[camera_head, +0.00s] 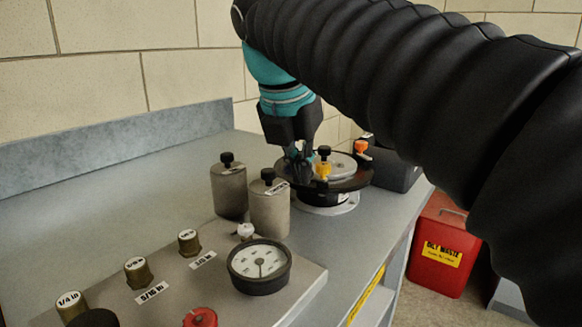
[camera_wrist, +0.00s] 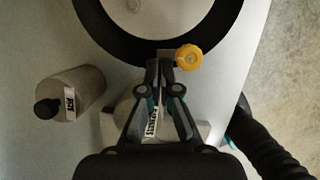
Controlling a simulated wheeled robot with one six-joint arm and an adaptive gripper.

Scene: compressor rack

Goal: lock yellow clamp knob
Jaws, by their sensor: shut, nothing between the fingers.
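The yellow clamp knob (camera_head: 323,169) sits at the near rim of a round black-rimmed fixture (camera_head: 345,185), with a small black piece above it in the head view. In the wrist view the yellow knob (camera_wrist: 189,57) shows as a round, ridged cap just right of my fingertips. My gripper (camera_head: 299,178) points down just left of the knob in the head view. In the wrist view my gripper (camera_wrist: 165,60) has its fingers together and empty, at the fixture's black rim (camera_wrist: 120,50). Whether a finger touches the knob I cannot tell.
An orange clamp knob (camera_head: 361,147) sits on the fixture's far side. Two grey cylinders with black knobs (camera_head: 229,190) (camera_head: 270,207) stand left of my gripper. A gauge (camera_head: 259,266) and brass fittings (camera_head: 137,272) are nearer. A red bin (camera_head: 443,245) stands on the floor.

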